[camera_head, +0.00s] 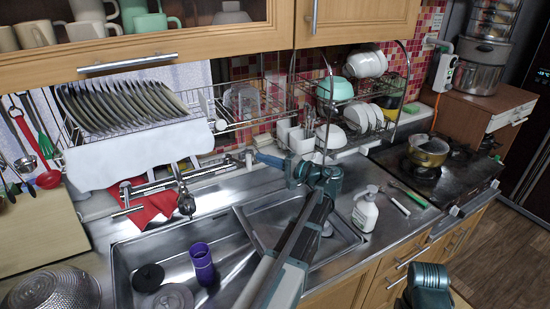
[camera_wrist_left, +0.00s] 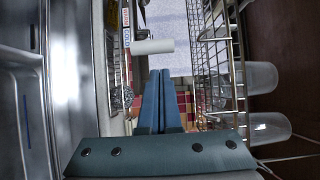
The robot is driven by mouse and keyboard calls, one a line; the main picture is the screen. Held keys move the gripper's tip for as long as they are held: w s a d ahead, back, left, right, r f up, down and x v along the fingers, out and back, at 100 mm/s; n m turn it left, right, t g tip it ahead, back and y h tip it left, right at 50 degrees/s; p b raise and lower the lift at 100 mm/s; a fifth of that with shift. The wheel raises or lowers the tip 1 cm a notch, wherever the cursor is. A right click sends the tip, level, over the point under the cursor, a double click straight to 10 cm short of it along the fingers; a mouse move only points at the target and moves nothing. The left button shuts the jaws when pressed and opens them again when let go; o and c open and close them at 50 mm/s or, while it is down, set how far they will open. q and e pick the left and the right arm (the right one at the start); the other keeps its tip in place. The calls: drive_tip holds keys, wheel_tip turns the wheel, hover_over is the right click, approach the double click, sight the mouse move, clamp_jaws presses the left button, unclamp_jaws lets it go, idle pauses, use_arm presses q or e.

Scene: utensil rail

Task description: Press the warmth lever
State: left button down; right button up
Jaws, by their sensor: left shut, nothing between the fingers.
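A metal wall tap (camera_head: 150,187) with a long bar body runs along the back of the sink. Its right end, a short pale knob (camera_head: 249,157), lies just past my left gripper's fingertips; I cannot tell for sure that this is the warmth lever. My left gripper (camera_head: 258,157) is shut and empty, reaching left under the dish rack. In the left wrist view its fingers (camera_wrist_left: 160,74) point at a pale cylinder (camera_wrist_left: 153,46), with a small label strip (camera_wrist_left: 125,28) beside it. I cannot tell whether they touch.
A wire rack with plates (camera_head: 120,105) hangs above the tap. A wire shelf with bowls (camera_head: 345,90) stands right of the gripper. A purple cup (camera_head: 202,262) is in the sink. A soap bottle (camera_head: 365,210) stands on the counter at right.

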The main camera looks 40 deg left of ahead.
use_arm(q)
drive_tip(key=shift+s+a, duration=0.15)
drive_tip(key=shift+s, duration=0.4)
drive_tip(key=shift+s, duration=0.1)
drive_tip(key=shift+s+m+t, duration=0.3)
drive_tip(key=shift+s+t, duration=0.05)
drive_tip(key=shift+t, duration=0.15)
